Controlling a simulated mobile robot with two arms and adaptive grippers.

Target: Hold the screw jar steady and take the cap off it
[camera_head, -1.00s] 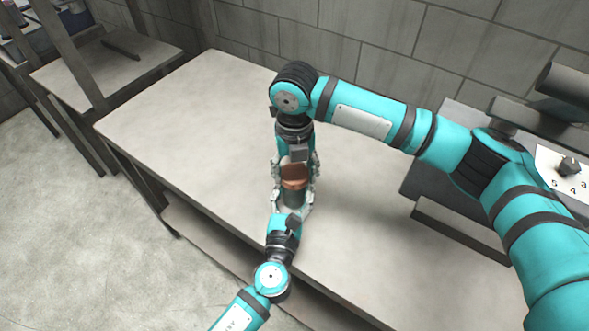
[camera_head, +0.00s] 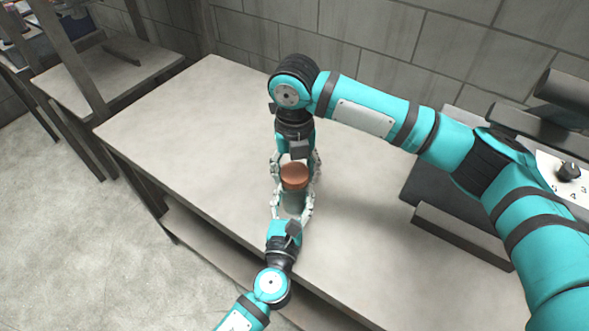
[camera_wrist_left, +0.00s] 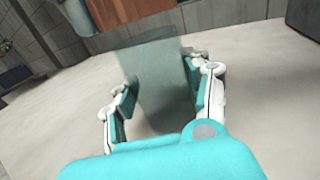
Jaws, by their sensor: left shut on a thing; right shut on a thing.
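The screw jar (camera_head: 292,203) is a grey-green, see-through cylinder, upright near the table's front edge. In the left wrist view, the jar (camera_wrist_left: 158,85) stands between my left fingers. My left gripper (camera_head: 292,208) comes from the front and is shut on the jar's body; its fingers also show in the left wrist view (camera_wrist_left: 163,85). The brown round cap (camera_head: 294,177) is above the jar. My right gripper (camera_head: 296,170) reaches from the back and is shut on the cap. In the left wrist view, a strip of background shows between the cap (camera_wrist_left: 130,10) and the jar's top.
The grey table (camera_head: 190,120) is clear to the left of the arms. A dark machine with a dial (camera_head: 567,172) stands at the right end. A block wall (camera_head: 380,45) closes the back.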

